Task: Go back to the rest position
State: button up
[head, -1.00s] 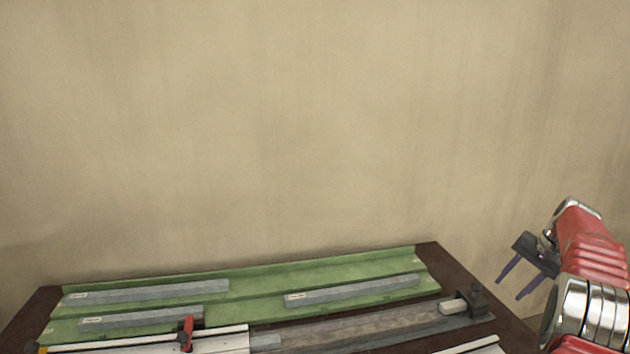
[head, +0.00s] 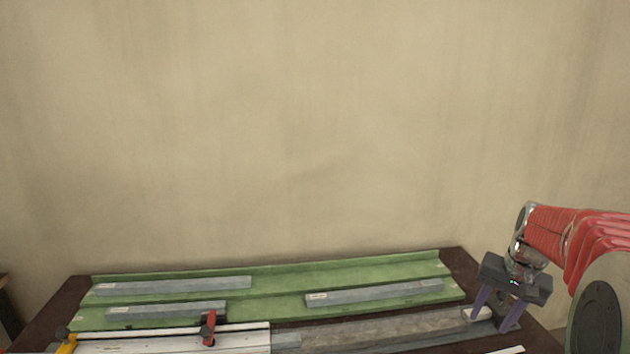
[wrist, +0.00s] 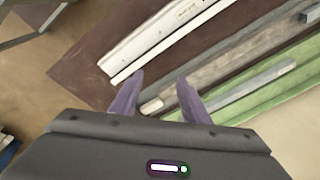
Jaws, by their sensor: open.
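My gripper (head: 496,308) is at the right end of the bench in the head view, pointing down, with its two purple fingers apart and nothing between them. In the wrist view the fingers (wrist: 156,100) are spread above the bench's end. The pale end block (head: 477,314) of the grey channel shows behind the fingers in the head view. My red arm reaches in from the right edge.
The dark bench (head: 52,309) carries a green tray (head: 275,288) with several grey profiles, such as one at right (head: 375,292). A white rail (head: 180,334) with a red clamp (head: 209,328) and a yellow-handled part (head: 67,343) lies in front. A plain wall stands behind.

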jog(key=s+a+r+n+t, duration=0.1)
jog(key=s+a+r+n, duration=0.1)
jog(key=s+a, duration=0.9)
jog(key=s+a+r+n+t, duration=0.1)
jog(key=s+a+n, duration=0.4)
jog(key=s+a, duration=0.5)
jog(key=a+t, duration=0.1)
jog(key=a, duration=0.2)
jog(key=shift+s+a+r, duration=0.15)
jog(key=shift+s+r, duration=0.2)
jog(key=shift+c, duration=0.3)
dwell(1.4)
